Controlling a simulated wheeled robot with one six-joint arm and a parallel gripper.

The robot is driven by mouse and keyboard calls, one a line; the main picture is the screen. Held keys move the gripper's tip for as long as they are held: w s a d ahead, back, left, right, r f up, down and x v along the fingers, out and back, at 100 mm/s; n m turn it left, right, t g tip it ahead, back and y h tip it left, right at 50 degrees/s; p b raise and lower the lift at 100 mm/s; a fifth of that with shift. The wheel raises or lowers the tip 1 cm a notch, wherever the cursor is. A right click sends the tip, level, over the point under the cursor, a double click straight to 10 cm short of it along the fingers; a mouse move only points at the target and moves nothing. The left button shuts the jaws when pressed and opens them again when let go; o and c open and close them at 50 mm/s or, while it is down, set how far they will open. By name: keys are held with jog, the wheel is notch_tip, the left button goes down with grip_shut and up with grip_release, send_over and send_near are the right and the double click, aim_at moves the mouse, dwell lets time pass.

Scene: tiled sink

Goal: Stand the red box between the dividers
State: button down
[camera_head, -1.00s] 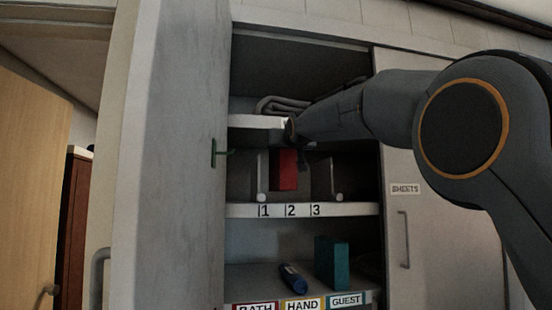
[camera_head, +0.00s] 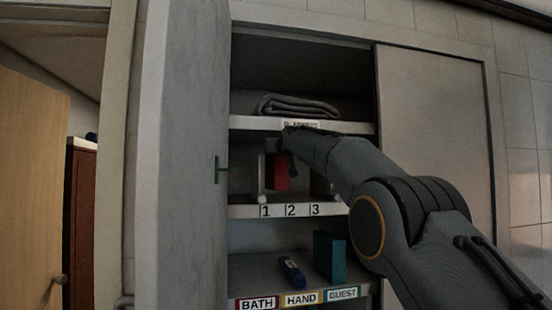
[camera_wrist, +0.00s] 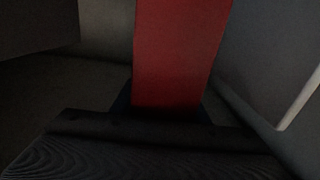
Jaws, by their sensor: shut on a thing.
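The red box (camera_head: 281,172) is upright in the middle shelf compartment, above the labels 1 and 2. In the wrist view the red box (camera_wrist: 180,55) fills the upper middle, with its lower part at my gripper. My gripper (camera_head: 283,158) is shut on the red box; its fingers are mostly hidden in the dark. The left divider (camera_head: 262,180) stands just left of the box. The right divider is largely hidden behind my arm in the head view. A pale panel, probably a divider (camera_wrist: 268,60), stands right of the box in the wrist view, with a gap between.
The number shelf edge (camera_head: 290,211) is below the box. A folded grey towel (camera_head: 298,106) lies on the shelf above. A blue bottle (camera_head: 291,270) and a teal box (camera_head: 329,257) are on the lower shelf. The open cabinet door (camera_head: 185,150) borders the left side.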

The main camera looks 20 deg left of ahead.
aim_at(282, 158)
jog(key=shift+f+p, duration=0.4)
jog(key=shift+f, duration=1.45)
jog(key=c, duration=1)
grip_release()
jog(key=shift+c, duration=0.2)
jog(key=b+v, duration=1)
jog(key=v, duration=0.2)
